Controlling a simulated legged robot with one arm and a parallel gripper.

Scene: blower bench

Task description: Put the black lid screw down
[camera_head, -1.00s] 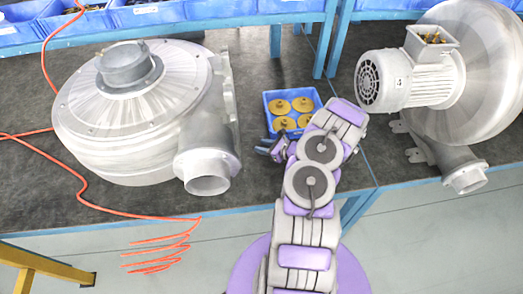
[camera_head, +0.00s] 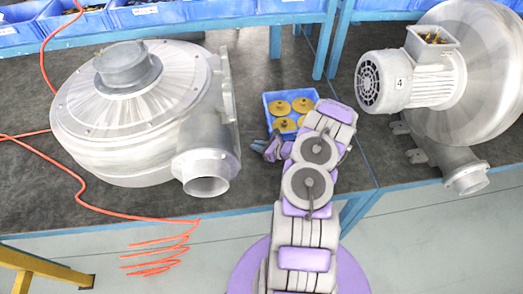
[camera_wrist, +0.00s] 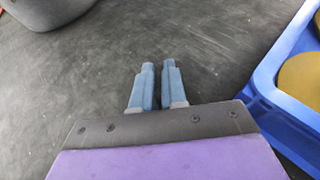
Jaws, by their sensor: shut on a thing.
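My gripper (camera_wrist: 159,68) is shut, with its two blue-grey fingers close together over the dark bench top. A narrow dark strip shows between the fingers; the black lid screw is held there, but its shape cannot be made out. In the head view my gripper (camera_head: 266,150) is just left of my arm, near the front left corner of the blue tray, and no screw can be told apart there.
The blue tray (camera_wrist: 262,82) with several yellow discs (camera_head: 280,108) is right of my fingers. A large silver blower (camera_head: 125,120) stands left, another blower with a motor (camera_head: 400,80) right. An orange hose (camera_head: 75,185) crosses the left side. Bare bench (camera_wrist: 90,70) lies under my fingers.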

